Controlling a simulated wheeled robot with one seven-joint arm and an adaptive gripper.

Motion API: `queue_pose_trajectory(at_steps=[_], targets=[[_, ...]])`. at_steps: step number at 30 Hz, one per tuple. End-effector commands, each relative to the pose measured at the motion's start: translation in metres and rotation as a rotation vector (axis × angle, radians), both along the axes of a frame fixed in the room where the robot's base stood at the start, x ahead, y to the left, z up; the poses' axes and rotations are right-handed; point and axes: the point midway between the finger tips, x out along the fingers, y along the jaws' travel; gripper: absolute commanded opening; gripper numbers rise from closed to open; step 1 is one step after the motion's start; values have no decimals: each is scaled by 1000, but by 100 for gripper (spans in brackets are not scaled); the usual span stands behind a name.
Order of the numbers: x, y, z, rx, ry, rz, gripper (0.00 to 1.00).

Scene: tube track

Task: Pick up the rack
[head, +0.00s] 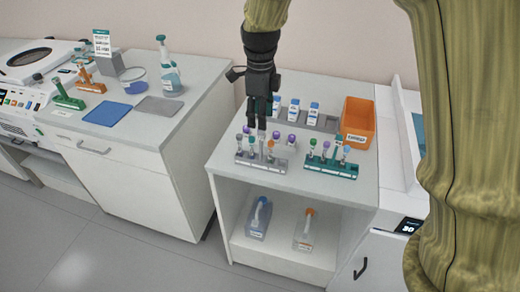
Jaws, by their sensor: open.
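A grey rack (247,162) holding several capped tubes stands near the front left of the white cabinet top (225,165). A teal rack (325,169), also with several capped tubes, stands to its right. A green rack (69,102) and an orange rack (90,86) stand on the left counter. My gripper (257,123) is open, points down and appears above or just behind the grey rack. Its fingers overlap the tubes' area in the picture, and I cannot tell whether they touch. I see nothing held between them.
An orange bin (358,113) stands at the back right, beside a grey tray (327,122) with white labelled bottles. Two bottles sit on the shelf below. The left counter (189,108) holds blue and grey mats, a spray bottle (169,75) and a centrifuge (38,58).

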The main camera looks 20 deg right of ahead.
Motion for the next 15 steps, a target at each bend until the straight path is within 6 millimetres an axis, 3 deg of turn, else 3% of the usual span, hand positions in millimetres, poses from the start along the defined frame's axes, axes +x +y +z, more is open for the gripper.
queue_pose_trajectory(at_steps=[15], targets=[[-4, -14, -53, 0, 2, -22, 46]])
